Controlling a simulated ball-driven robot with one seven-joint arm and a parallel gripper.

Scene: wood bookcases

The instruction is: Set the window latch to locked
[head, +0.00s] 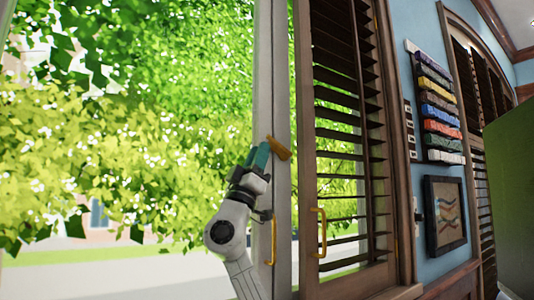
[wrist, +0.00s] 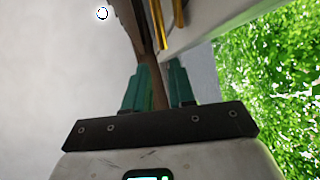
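The window latch (head: 279,148) is a small gold lever on the pale window post in the head view. It is tilted, its lower end to the right. My gripper (head: 258,157) has teal fingers pointing up, with the tips close beside the latch's left side. I cannot tell whether they touch it. In the wrist view, my gripper (wrist: 158,82) shows its two fingers apart, with a brown wooden strip visible beyond the gap. Gold-coloured pieces appear above the fingers there; I cannot tell which one is the latch.
A gold handle (head: 272,241) sits lower on the window post. Another gold handle (head: 320,232) is on the brown louvred shutter (head: 349,120) to the right. Leafy greenery (head: 130,110) shows outside. A coloured rack (head: 438,110) and framed picture (head: 446,215) hang on the blue wall.

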